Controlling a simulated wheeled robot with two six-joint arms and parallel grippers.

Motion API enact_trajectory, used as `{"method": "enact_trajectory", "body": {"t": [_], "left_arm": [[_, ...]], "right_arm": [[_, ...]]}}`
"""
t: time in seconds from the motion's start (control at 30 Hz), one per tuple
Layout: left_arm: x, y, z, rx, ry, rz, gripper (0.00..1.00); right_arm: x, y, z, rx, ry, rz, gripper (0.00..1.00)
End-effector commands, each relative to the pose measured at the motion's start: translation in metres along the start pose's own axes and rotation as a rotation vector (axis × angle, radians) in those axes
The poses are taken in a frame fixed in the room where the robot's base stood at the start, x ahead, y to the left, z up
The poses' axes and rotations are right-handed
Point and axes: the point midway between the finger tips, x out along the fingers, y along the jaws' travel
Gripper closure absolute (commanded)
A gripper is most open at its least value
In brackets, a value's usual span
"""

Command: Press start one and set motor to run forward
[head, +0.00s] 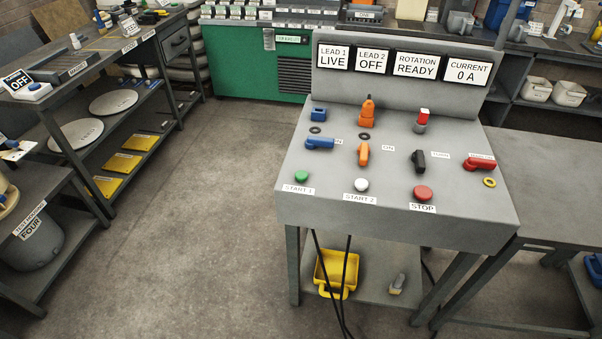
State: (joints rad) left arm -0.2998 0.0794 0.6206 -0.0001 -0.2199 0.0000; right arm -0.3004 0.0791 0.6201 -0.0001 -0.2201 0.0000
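A grey control console (395,220) stands right of centre in the head view. The green button (302,176) sits at its front left, labelled START 1. A white button (361,185) is labelled START 2, and a red button (423,193) is labelled STOP. Behind them are a blue lever (319,144) pointing sideways, an orange lever (363,154), a black switch (419,161) and a red lever (479,164); their small labels are hard to read. The displays read LEAD 1 LIVE (333,57), LEAD 2 OFF (371,61), ROTATION READY (416,65) and CURRENT 0 A (468,72). Neither gripper is in view.
A blue plug (318,114), orange plug (367,111) and red-topped piece (422,120) stand at the console's back. A yellow bin (337,274) sits on its lower shelf, with dark cables hanging beside it. Open floor (200,210) lies left; a grey bench (555,185) adjoins right.

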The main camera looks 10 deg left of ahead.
Motion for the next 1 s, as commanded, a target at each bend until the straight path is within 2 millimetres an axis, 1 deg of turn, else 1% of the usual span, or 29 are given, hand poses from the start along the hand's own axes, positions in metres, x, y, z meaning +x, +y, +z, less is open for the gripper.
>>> {"method": "enact_trajectory", "body": {"t": [0.03,0.07,0.6,0.63,1.0], "left_arm": [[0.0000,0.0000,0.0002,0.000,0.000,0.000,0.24],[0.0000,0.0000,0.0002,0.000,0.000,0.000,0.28],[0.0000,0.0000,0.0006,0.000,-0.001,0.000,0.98],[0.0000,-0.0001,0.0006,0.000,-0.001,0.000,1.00],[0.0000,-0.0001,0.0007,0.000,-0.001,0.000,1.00]], "right_arm": [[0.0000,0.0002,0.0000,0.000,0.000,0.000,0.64],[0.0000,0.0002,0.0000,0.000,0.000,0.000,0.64],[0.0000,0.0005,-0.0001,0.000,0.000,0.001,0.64],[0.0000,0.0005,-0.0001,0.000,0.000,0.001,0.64],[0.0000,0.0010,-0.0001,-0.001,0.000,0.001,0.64]]}}
